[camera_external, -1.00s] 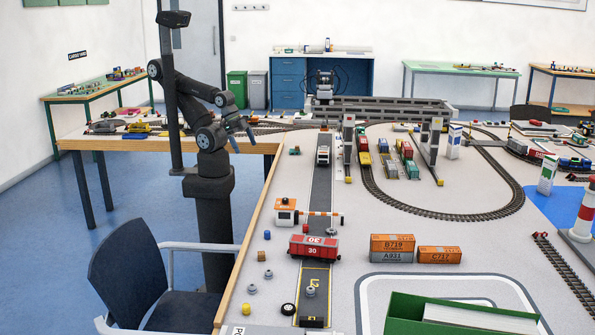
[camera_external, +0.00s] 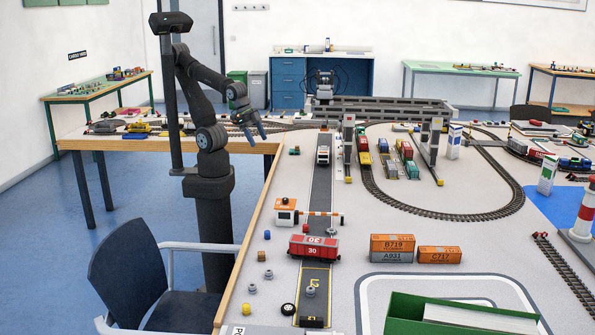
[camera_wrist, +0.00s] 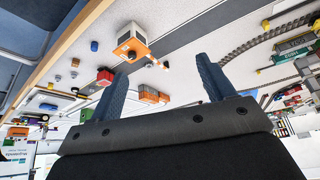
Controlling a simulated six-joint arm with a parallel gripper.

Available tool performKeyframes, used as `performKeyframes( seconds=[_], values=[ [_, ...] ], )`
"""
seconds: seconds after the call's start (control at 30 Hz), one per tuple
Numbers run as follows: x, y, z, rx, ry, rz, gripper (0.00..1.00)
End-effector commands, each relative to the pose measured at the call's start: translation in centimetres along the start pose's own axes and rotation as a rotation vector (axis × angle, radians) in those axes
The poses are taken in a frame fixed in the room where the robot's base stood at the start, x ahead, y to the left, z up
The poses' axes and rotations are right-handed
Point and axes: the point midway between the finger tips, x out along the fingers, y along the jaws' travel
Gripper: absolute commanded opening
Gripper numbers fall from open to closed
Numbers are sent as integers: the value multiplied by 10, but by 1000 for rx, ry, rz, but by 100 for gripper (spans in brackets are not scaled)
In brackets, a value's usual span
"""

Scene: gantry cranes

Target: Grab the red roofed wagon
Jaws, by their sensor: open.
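The red roofed wagon (camera_external: 314,247) sits across the dark road strip in the front left part of the layout table in the external view. It has a red body with white markings. In the wrist view a small red block shape (camera_wrist: 105,76), probably this wagon, shows just left of the left finger. My gripper (camera_external: 251,132) is open and empty in the external view, raised near the table's left edge, well behind and left of the wagon. In the wrist view its two blue fingers (camera_wrist: 160,85) are spread apart with nothing between them touching.
An orange-and-white gatehouse (camera_external: 285,212) with a striped barrier (camera_external: 321,214) stands just behind the wagon. Orange containers (camera_external: 391,248) stand to its right. Small loose parts (camera_external: 262,256) lie to its left. A green box (camera_external: 404,308) is at the front. A chair (camera_external: 130,270) stands beside the table.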

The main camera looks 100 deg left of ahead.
Motion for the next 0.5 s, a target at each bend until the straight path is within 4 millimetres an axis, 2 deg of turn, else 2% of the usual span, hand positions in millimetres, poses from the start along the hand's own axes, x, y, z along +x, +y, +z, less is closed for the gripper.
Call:
performKeyframes(
  seconds=[0.1,0.27,0.5],
  values=[
    [6,15,-36,-13,-8,-14,75],
    [19,40,-82,-35,-6,-35,75],
    [51,91,-142,-65,9,-61,75]
  ],
)
